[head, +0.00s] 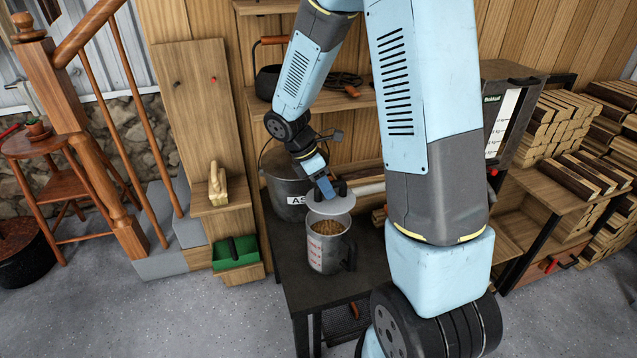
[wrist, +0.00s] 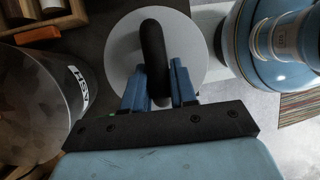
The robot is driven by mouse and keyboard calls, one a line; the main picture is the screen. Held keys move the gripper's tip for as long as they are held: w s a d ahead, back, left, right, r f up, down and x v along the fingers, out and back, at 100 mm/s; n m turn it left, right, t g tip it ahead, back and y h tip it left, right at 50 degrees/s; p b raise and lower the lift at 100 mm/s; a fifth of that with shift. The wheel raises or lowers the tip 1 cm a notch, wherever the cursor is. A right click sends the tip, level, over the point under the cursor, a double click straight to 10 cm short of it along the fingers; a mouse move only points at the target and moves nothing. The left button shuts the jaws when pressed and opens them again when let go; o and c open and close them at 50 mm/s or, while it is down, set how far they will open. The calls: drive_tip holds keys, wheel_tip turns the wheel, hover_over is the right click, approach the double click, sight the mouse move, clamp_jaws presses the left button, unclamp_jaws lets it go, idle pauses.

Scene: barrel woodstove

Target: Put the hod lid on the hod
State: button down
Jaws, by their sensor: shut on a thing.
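The hod lid is a pale grey disc (head: 340,206) with a dark upright handle (wrist: 152,45). My gripper (head: 325,190) is shut on this handle, with a blue finger on each side of it in the wrist view (wrist: 158,88). The hod (head: 322,262) is a grey metal pail of brown pellets with a dark side handle, standing on a dark bench. The lid hangs above the hod, overlapping the back of its opening in the head view. Pellets show in front of the lid, so the two look apart. The lid hides the hod in the wrist view.
An ash bucket (head: 283,187) with a lettered label stands close behind and left of the hod; it shows in the wrist view (wrist: 30,100). The dark bench (head: 335,287) is clear in front. A shelf with a kettle-like pot (head: 268,82) is behind. Stacked firewood is at right.

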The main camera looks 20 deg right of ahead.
sight(323, 205)
drive_tip(key=shift+a, duration=0.35)
drive_tip(key=shift+s+d+t, duration=0.1)
drive_tip(key=shift+d+t, duration=0.05)
drive_tip(key=shift+t, duration=0.35)
drive_tip(key=shift+f, duration=3.1)
drive_tip(key=shift+f, duration=0.7)
idle(0.4)
drive_tip(key=c, duration=0.5)
unclamp_jaws()
drive_tip(key=shift+r, duration=0.15)
